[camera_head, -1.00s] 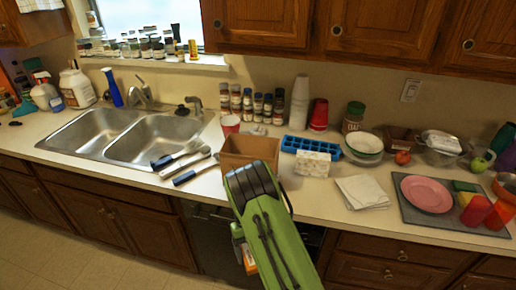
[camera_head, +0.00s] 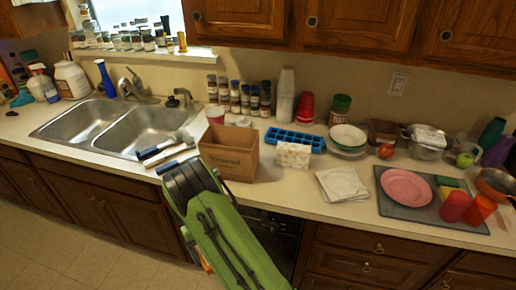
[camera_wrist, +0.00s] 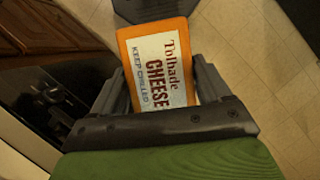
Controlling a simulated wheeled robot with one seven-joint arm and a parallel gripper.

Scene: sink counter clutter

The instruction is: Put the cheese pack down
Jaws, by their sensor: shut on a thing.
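The cheese pack (camera_wrist: 160,62) is an orange-edged block with a white label reading "Tolhade CHEESE". My gripper (camera_wrist: 158,88) is shut on it, with one dark finger on each side in the wrist view. The floor tiles and dark cabinet fronts show behind the pack, so it is held out in front of the counter. In the head view my green arm hides most of the gripper, and only a small orange sliver of the pack shows beside the arm.
An open cardboard box (camera_head: 228,158) stands at the counter's front edge, with brushes (camera_head: 165,148) left of it. Right of it are a blue ice tray (camera_head: 295,139), a patterned box (camera_head: 294,155) and a folded cloth (camera_head: 342,184). Bare counter (camera_head: 290,192) lies in front.

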